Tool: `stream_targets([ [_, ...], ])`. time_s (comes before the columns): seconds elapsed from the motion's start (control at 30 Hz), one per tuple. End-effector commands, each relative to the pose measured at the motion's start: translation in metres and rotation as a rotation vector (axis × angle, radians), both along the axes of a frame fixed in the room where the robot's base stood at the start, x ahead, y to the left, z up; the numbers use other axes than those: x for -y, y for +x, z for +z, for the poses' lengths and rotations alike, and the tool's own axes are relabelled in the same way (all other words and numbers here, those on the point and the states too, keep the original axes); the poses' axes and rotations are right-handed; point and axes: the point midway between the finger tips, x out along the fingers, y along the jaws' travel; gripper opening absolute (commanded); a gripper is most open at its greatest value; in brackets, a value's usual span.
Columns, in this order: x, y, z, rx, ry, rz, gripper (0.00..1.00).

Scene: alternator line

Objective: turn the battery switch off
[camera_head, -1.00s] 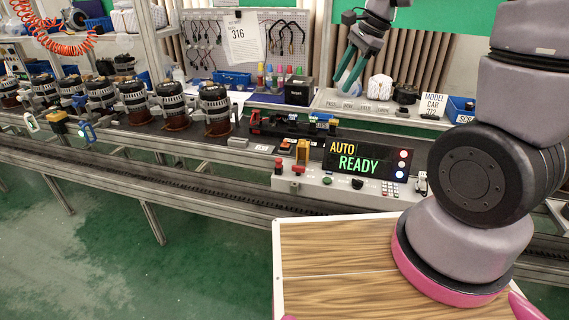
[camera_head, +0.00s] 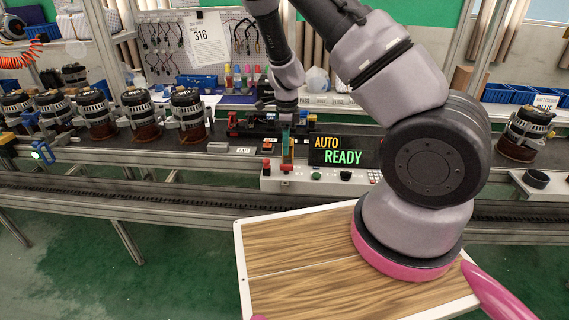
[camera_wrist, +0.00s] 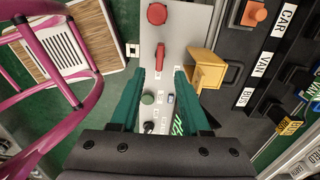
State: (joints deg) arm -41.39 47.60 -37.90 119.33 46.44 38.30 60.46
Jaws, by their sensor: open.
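The control box (camera_head: 330,184) stands at the front of the bench; its face (camera_wrist: 180,25) fills the middle of the wrist view. A red lever (camera_wrist: 160,55), which looks like the battery switch, lies in line with the gap between my fingers. A red mushroom button (camera_wrist: 157,13) is just beyond it. My gripper (camera_wrist: 160,72) is open and empty, its green fingers either side of the line of the lever. In the head view my gripper (camera_head: 286,150) points down over the box, partly hiding the lever. I cannot tell whether the fingers touch it.
A yellow block (camera_wrist: 207,70) sits close beside my right finger. A green button (camera_wrist: 147,99) and black knob (camera_wrist: 149,127) lie on the box. The display (camera_head: 340,151) reads AUTO READY. Several alternators (camera_head: 143,115) stand on the line at left.

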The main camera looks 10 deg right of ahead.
Motion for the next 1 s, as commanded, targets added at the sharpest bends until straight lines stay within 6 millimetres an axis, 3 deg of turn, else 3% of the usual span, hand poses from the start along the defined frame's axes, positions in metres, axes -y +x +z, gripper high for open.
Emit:
stream_targets([
  [0.2,0.001,-0.001,-0.044,-0.003,-0.001,-0.001,0.46],
  [0.4,0.001,0.000,-0.069,-0.001,-0.001,0.001,0.46],
  [0.8,0.000,0.000,-0.077,0.000,0.001,0.002,0.46],
  [0.87,0.000,0.000,-0.077,0.000,0.001,0.002,0.27],
  [0.93,0.000,0.000,-0.077,0.000,0.001,0.002,0.00],
  [1.0,0.000,0.000,-0.077,0.000,0.001,0.002,0.00],
])
